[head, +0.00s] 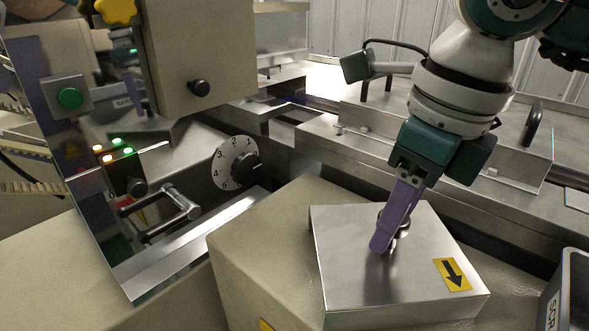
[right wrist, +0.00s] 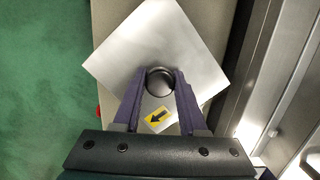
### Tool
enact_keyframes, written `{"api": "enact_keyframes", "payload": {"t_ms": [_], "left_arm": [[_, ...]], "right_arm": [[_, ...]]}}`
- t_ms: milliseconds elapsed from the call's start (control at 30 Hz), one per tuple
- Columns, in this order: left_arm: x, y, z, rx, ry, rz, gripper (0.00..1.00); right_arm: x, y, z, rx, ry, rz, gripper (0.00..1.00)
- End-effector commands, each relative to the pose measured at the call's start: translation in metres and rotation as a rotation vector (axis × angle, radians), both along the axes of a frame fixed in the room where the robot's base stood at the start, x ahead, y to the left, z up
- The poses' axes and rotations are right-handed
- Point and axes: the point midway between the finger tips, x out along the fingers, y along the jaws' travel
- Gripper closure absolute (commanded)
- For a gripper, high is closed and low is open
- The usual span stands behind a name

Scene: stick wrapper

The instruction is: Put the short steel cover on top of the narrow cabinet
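The short steel cover (head: 352,262) is a bright square sheet with folded sides, a round knob and a yellow arrow label. It is over the top of the beige narrow cabinet (head: 240,262), turned at an angle to it. In the right wrist view the cover (right wrist: 205,78) shows as a diamond across the cabinet. My right gripper (head: 388,240) points down at the cover, and its purple fingers are shut on the dark knob (right wrist: 160,84), one on each side. Whether the cover rests on the cabinet or hangs just above it, I cannot tell. My left gripper is not in view.
A mirror-like panel (head: 75,190) with a green button, lamps and a handle stands at the left, beside a numbered dial (head: 236,164). Steel machine rails (head: 330,140) run behind the cabinet. A grey-edged screen (head: 572,295) is at the lower right.

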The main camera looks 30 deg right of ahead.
Motion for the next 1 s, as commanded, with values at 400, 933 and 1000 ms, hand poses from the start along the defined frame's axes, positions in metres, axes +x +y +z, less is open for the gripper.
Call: {"api": "enact_keyframes", "payload": {"t_ms": [400, 933, 1000], "left_arm": [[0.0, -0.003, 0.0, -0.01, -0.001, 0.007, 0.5], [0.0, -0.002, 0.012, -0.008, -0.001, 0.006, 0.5], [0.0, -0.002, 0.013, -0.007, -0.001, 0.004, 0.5]], "right_arm": [[0.0, 0.0, 0.0, 0.0, 0.001, 0.0, 0.29], [-0.009, -0.004, 0.074, -0.001, -0.006, 0.0, 0.29], [-0.012, -0.005, 0.089, -0.001, -0.006, 0.001, 0.29]]}}
